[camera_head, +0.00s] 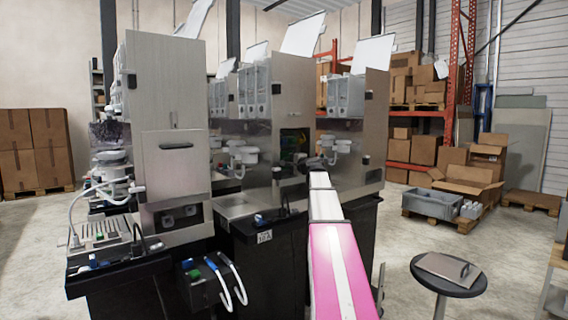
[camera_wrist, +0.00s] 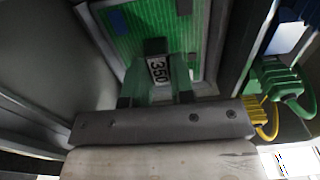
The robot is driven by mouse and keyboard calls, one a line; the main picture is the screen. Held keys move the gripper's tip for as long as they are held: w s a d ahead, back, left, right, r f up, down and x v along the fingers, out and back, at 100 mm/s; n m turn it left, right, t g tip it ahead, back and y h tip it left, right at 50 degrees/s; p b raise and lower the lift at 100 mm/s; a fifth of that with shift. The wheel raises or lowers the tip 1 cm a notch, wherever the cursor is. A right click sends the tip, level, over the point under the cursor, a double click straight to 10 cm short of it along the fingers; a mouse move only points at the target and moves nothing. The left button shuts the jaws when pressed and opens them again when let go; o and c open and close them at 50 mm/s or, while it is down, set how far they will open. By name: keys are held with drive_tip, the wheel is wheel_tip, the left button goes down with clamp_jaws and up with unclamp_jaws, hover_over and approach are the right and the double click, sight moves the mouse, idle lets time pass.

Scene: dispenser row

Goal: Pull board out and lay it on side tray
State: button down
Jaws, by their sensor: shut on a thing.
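The green board (camera_wrist: 150,30) is inside a metal-walled slot in the wrist view; a bit of green also shows in the middle dispenser's opening (camera_head: 294,141). A dark block marked 350 (camera_wrist: 157,67) stands at the board's near edge. My gripper (camera_wrist: 155,88) is shut on the board's near end, its two fingers at either side of the marked block; the exact contact is partly hidden. In the head view my gripper (camera_head: 316,163) is at the opening. A flat grey metal ledge (camera_head: 236,207) lies in front of the middle dispenser; I cannot tell whether it is the side tray.
Green and yellow plugs with cables (camera_wrist: 280,85) are close at the slot's right. Dispensers stand on both sides.

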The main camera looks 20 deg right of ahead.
drive_tip(key=shift+v, duration=1.15)
idle(0.9)
drive_tip(key=shift+v, duration=1.4)
